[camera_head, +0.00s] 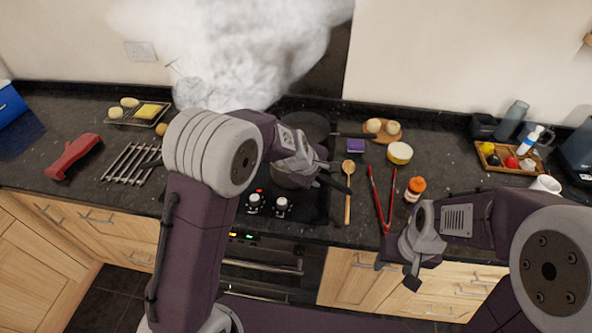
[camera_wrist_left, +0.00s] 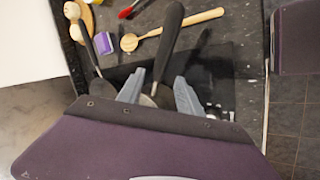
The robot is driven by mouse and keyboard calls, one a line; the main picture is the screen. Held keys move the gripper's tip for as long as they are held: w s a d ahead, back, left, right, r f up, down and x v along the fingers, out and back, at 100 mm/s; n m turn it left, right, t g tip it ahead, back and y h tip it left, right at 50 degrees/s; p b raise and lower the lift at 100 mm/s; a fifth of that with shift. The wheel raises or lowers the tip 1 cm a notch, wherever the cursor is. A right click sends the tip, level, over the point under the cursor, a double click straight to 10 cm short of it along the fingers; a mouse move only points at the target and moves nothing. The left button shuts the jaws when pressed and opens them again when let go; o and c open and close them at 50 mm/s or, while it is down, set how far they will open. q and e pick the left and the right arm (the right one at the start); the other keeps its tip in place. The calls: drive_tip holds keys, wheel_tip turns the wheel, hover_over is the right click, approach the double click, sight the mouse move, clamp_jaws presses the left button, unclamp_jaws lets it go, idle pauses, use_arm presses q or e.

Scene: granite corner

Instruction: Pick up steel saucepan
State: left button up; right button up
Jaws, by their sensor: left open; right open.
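The steel saucepan (camera_head: 284,180) is on the dark hob, mostly hidden under my left arm in the head view. In the left wrist view, its black handle (camera_wrist_left: 170,42) runs up the picture, and a bit of the pan's steel shows between the fingers. My left gripper (camera_head: 340,177) is open over the handle side of the pan. In the left wrist view its two fingers (camera_wrist_left: 160,92) stand on either side of the handle's base; contact cannot be told. My right gripper (camera_head: 396,274) is open and empty in front of the counter edge.
A second dark pan (camera_head: 308,124) stands behind, its handle pointing right, beside a purple box (camera_head: 355,146). A wooden spoon (camera_head: 348,195), red tongs (camera_head: 380,200) and an orange-capped jar (camera_head: 415,189) lie to the right. Steam (camera_head: 230,50) rises behind. A wire rack (camera_head: 130,164) lies left.

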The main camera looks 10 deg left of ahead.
sight(325, 178)
use_arm(q)
drive_tip(key=x, duration=0.3)
drive_tip(key=shift+d+f+b, duration=0.25)
drive_tip(key=shift+b, duration=0.05)
drive_tip(key=shift+w+d+f, duration=0.15)
drive_tip(key=shift+w+d, duration=0.05)
drive_tip(key=shift+w, duration=0.1)
drive_tip(key=x, duration=0.4)
drive_tip(key=shift+w+f, duration=0.15)
drive_tip(key=shift+f, duration=0.25)
drive_tip(key=shift+w+f, duration=0.1)
clamp_jaws()
idle(0.4)
